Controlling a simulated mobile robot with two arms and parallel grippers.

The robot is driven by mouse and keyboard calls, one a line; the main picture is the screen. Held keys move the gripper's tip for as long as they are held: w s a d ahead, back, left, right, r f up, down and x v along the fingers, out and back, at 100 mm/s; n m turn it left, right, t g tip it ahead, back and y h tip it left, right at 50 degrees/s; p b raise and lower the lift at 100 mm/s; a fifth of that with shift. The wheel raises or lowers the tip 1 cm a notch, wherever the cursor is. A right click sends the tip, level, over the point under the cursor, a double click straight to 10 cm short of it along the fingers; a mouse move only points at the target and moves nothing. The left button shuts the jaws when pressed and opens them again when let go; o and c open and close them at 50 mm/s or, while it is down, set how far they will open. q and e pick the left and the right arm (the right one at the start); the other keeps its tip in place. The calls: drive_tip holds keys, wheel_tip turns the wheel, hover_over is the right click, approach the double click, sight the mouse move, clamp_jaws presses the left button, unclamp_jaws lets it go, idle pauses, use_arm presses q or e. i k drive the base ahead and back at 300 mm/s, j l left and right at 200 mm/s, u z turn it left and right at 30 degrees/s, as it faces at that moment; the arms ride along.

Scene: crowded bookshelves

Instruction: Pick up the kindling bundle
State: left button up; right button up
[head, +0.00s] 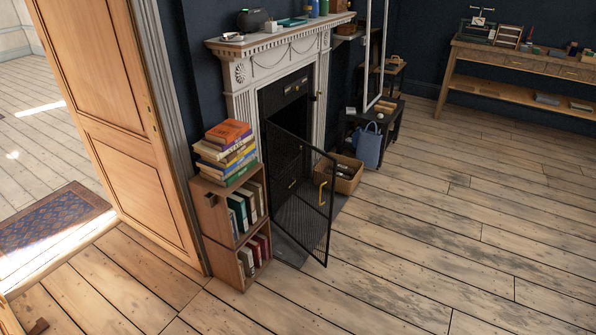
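I cannot make out a kindling bundle with certainty. A brown open box (351,184) stands on the floor just right of the fireplace (286,105), behind the black mesh screen door (308,200). Dark items (343,170) lie in the box, too small to identify. The screen door stands swung out from the hearth, with a yellowish handle (322,193). Neither of my grippers is in view.
A small bookcase (212,220) with stacked books (227,147) stands left of the hearth, beside an open wooden door (125,120). A blue bag (368,148) stands right of the box. A long wooden table (520,55) lines the back right. The wooden floor (430,230) at the centre right is clear.

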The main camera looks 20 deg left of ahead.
sight(387, 111)
drive_tip(key=i+l+u, duration=0.2)
drive_tip(key=u, duration=0.15)
drive_tip(key=i+l+u, duration=0.7)
drive_tip(key=i+l, duration=0.15)
drive_tip(key=l, duration=0.2)
drive_tip(key=i+l, duration=0.2)
drive_tip(key=l, duration=0.15)
drive_tip(key=i+l+u, duration=0.1)
drive_tip(key=l, duration=0.25)
drive_tip(key=i+l, duration=0.2)
drive_tip(key=l, duration=0.2)
drive_tip(key=i+l, duration=0.15)
drive_tip(key=l, duration=0.2)
drive_tip(key=i+l+u, duration=0.1)
drive_tip(key=l, duration=0.25)
drive_tip(key=i+l, duration=0.2)
drive_tip(key=l, duration=0.2)
